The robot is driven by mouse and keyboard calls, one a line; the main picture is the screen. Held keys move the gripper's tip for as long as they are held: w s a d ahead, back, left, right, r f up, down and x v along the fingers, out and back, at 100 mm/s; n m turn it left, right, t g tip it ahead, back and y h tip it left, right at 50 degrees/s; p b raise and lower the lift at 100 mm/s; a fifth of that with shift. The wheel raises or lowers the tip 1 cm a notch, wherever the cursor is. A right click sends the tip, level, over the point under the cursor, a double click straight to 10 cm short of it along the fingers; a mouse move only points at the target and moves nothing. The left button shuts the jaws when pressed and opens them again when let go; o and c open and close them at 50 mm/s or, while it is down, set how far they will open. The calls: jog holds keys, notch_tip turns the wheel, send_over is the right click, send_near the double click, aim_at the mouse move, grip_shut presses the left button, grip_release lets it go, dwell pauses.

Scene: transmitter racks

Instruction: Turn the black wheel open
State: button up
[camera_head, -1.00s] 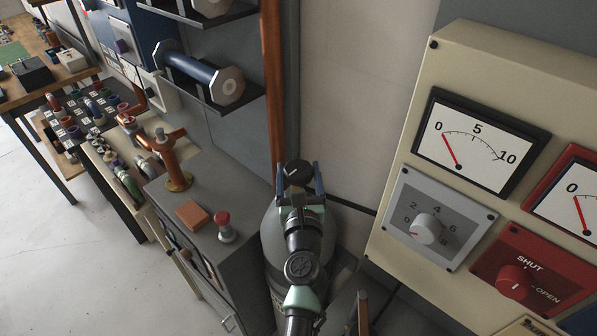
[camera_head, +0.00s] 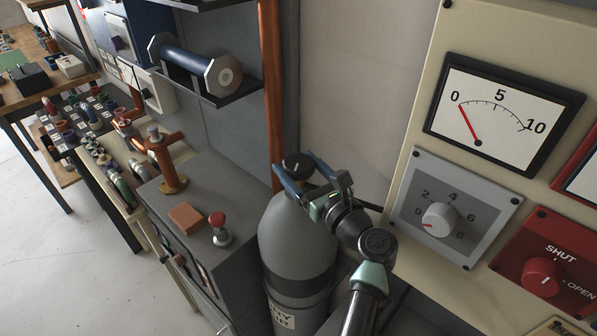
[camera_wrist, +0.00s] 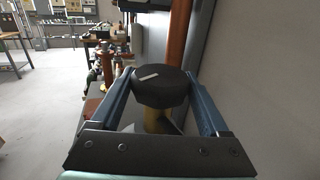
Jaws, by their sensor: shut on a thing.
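The black wheel (camera_head: 297,163) is a dark, many-sided knob with a pale line on its top. It sits on the neck of a grey gas cylinder (camera_head: 296,240). My gripper (camera_head: 294,172) comes in from the right in the head view, its two blue fingers on either side of the wheel. In the wrist view, the wheel (camera_wrist: 161,90) sits between the fingertips, and a brass stem (camera_wrist: 157,120) shows below it. The gripper is shut on the wheel. The pale line runs slantwise across the top in the wrist view.
A copper pipe (camera_head: 271,90) rises close behind the cylinder. A cream panel (camera_head: 425,120) with a gauge (camera_head: 500,112) and knobs stands close on the right. A grey cabinet (camera_head: 200,195) with an orange fitting stands on the left. Open floor lies far left.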

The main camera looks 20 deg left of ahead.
aim_at(308, 177)
dwell(0.3)
jog(key=o, duration=1.2)
jog(key=shift+o, duration=0.2)
jog(key=shift+d, duration=0.1)
jog(key=b+v, duration=0.1)
jog(key=v, duration=0.6)
jog(key=shift+s+d+b, duration=0.1)
jog(key=shift+d+b, duration=0.1)
jog(key=shift+b, duration=0.15)
